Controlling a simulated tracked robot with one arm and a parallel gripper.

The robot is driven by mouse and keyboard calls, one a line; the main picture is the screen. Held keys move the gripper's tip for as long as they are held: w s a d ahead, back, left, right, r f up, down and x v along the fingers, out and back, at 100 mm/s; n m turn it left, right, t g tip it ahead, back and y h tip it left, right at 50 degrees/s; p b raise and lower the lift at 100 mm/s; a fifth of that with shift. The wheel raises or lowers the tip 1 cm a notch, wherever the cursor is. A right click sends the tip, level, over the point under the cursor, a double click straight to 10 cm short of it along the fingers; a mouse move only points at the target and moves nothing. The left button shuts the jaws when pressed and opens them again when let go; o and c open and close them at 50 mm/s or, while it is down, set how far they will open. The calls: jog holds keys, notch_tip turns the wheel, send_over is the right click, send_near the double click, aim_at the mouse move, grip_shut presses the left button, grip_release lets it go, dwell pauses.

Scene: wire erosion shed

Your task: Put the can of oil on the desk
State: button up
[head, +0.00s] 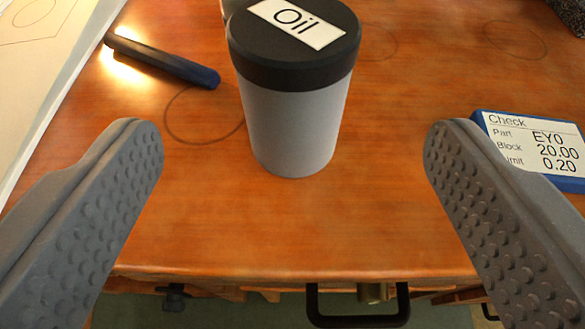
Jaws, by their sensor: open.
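The can of oil (292,125) is a grey cylinder with a black lid and a white "Oil" label on top. It stands upright on the brown wooden desk (215,235), a little in from the front edge. My gripper (293,150) is open, with one dark studded finger at the left and one at the right. The can shows between the fingers with a wide gap on each side, and neither finger appears to touch it.
A lit dark-blue torch (165,62) lies left of the can. A blue block with a white "Check" card (535,145) is at the right, partly behind the right finger. A white sheet or board (40,75) lies at the left. A black handle (358,320) shows below the desk's front edge.

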jog(key=shift+s+r, duration=0.1)
jog(key=shift+s, duration=0.15)
jog(key=w+a+r+h, duration=0.2)
jog(key=w+r, duration=0.1)
jog(key=r, duration=1.2)
jog(key=w+a+r+h, duration=0.1)
jog(key=w+r+h, duration=0.15)
jog(key=r, duration=1.25)
jog(key=s+a+r+y, duration=0.1)
jog(key=s+a+r, duration=0.4)
jog(key=r, duration=0.4)
jog(key=s+a+r+t+y, duration=0.1)
jog(key=s+a+r, duration=0.5)
jog(key=r, duration=0.3)
jog(key=s+a+r+y, duration=0.1)
jog(key=s+a+r, duration=0.4)
jog(key=r, duration=0.4)
jog(key=shift+s+a+r+m+y, duration=0.3)
jog(key=shift+s+a+r+y, duration=0.05)
jog(key=shift+s, duration=0.5)
